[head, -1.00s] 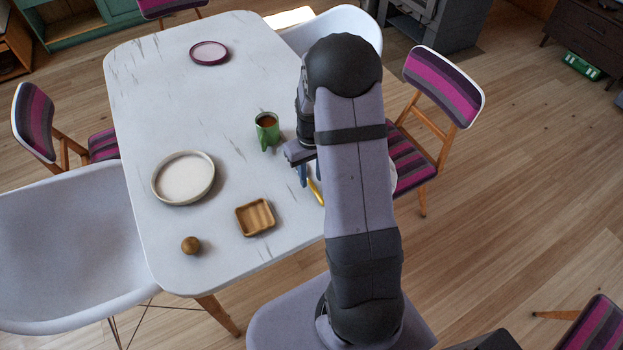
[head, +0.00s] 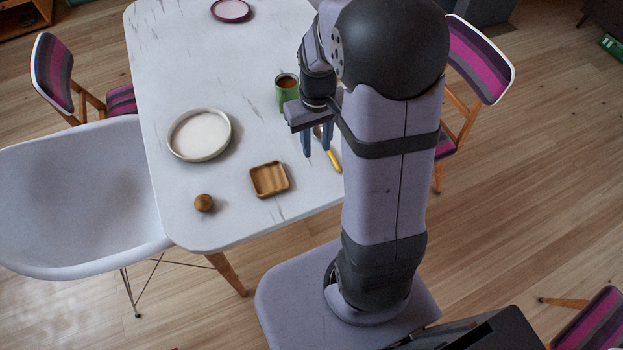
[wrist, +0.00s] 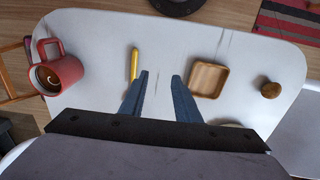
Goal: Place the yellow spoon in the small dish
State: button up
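The yellow spoon (head: 333,161) lies on the white table, its handle near the right table edge; it also shows in the wrist view (wrist: 133,64). Its far end is partly hidden by a finger. The small dish, square and wooden (head: 270,179), sits left of the spoon in the head view and appears empty; it also shows in the wrist view (wrist: 208,79). My gripper (head: 317,151) is open and empty, its blue fingers pointing down above the table beside the spoon. In the wrist view the fingertips (wrist: 160,76) lie between spoon and dish.
A green mug (head: 287,92) stands just behind my gripper. A pale round plate (head: 199,135) and a wooden ball (head: 204,203) lie further left. A purple-rimmed plate (head: 231,10) is at the far end. A red mug (wrist: 57,72) shows in the wrist view, hidden in the head view.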

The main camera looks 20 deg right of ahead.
jog(key=s+a+r, duration=0.1)
jog(key=s+a, duration=0.6)
jog(key=s, duration=0.4)
jog(key=shift+r, duration=0.15)
jog(key=shift+o, duration=0.7)
jog(key=shift+s+a, duration=0.15)
jog(key=shift+s, duration=0.25)
